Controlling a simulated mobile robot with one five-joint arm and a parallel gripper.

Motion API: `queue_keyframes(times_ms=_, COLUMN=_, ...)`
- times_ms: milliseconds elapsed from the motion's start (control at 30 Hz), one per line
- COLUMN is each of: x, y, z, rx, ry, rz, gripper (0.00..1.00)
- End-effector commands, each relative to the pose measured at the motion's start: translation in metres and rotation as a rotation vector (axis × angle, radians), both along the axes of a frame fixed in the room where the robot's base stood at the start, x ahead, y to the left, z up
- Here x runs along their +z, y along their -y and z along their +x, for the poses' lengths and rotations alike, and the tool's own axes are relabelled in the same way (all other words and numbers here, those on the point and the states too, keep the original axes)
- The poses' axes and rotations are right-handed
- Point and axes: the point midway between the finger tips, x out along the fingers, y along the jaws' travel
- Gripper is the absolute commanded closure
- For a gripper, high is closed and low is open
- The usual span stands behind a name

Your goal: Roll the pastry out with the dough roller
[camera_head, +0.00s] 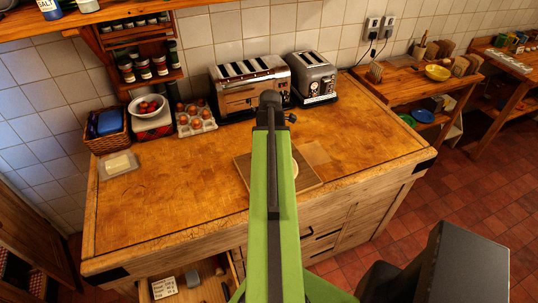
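My green arm reaches up the middle of the camera_head view, over the counter. My gripper (270,108) is the dark end of it, in front of the toasters, and its fingers cannot be made out. A wooden board (309,180) lies on the counter, partly hidden behind my arm. A small pale edge (295,166) shows on the board beside the arm; it may be the pastry, but most of it is hidden. I cannot make out a dough roller on the counter; it may be behind my arm.
An open drawer (185,289) at the front holds small items. Two toasters (250,84) (314,77), an egg tray (196,120), a scale with a red-filled bowl (149,108), a basket (106,130) and a butter dish (119,165) line the back and left. The counter's left half is clear.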

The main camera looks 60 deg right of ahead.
Motion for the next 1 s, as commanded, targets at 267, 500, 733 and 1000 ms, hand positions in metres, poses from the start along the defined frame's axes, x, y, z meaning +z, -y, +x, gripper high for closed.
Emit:
queue_keyframes(times_ms=267, x=-0.0005, y=-0.0002, z=0.0002, rx=0.001, ry=0.0, rz=0.0, gripper=0.77)
queue_keyframes(times_ms=500, x=-0.0031, y=-0.0003, z=0.0004, rx=0.001, ry=0.0, rz=0.0, gripper=0.77)
queue_keyframes(times_ms=733, x=-0.0054, y=-0.0004, z=0.0005, rx=0.001, ry=0.0, rz=0.0, gripper=0.77)
queue_keyframes(times_ms=1000, x=-0.0081, y=-0.0005, z=0.0007, rx=0.001, ry=0.0, rz=0.0, gripper=0.77)
